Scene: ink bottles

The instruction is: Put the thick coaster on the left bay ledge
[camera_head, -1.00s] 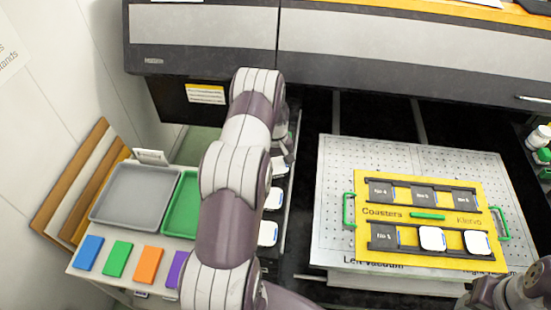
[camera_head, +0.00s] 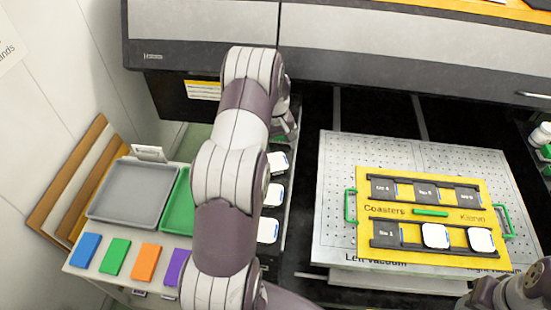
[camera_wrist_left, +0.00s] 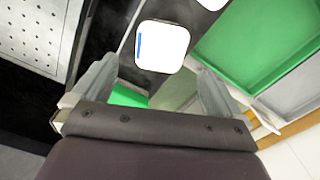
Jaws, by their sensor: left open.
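Three white coasters lie in a row on the dark left bay ledge: a far one (camera_head: 277,163), a middle one (camera_head: 272,194) and a near one (camera_head: 267,230). I cannot tell which is thick. My left gripper (camera_head: 286,122) is at the far end of this row, partly hidden by my arm. In the left wrist view, the left gripper (camera_wrist_left: 155,84) is open with nothing between its fingers. A white coaster with a blue mark (camera_wrist_left: 163,46) lies beyond the fingertips, apart from them. Only part of my right arm shows at the lower right.
A yellow coaster board (camera_head: 365,213) with dark slots and two white coasters (camera_head: 435,236) rests on a perforated plate (camera_head: 335,160). A grey tray (camera_head: 105,220), green tray (camera_head: 172,240) and several coloured blocks (camera_head: 115,257) stand left. A dark cabinet (camera_head: 195,60) overhangs the back.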

